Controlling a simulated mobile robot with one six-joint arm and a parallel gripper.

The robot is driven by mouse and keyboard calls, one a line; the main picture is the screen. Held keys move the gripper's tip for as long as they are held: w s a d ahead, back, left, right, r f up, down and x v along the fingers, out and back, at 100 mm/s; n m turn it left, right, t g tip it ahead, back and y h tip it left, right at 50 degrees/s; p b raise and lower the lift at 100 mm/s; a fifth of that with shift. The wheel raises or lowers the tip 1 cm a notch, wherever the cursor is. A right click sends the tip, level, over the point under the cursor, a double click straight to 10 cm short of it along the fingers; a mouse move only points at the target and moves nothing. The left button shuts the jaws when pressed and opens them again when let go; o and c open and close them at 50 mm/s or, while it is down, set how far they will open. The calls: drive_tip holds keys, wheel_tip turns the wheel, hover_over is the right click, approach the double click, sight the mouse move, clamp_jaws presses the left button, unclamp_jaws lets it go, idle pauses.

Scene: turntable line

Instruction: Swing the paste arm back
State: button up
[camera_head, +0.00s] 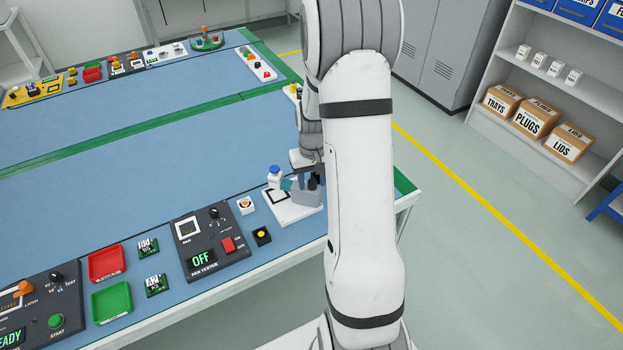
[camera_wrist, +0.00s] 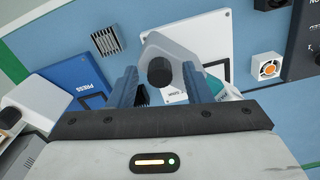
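The paste arm is a grey part (camera_head: 305,196) on a white base plate (camera_head: 291,211) near the right end of the bench, with a blue-capped bottle (camera_head: 274,177) and a teal piece at its left. In the wrist view its grey head (camera_wrist: 178,45) carries a dark round knob (camera_wrist: 159,75). My gripper (camera_wrist: 160,70) is around the knob, one blue-grey finger on each side. A gap shows between the knob and each finger, so it looks open. In the head view my arm hides most of my gripper and part of the paste arm.
The wrist view shows a blue press plate (camera_wrist: 75,85) and a heatsink (camera_wrist: 107,42) opposite. The blue bench middle is clear.

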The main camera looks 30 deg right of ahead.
clamp_jaws()
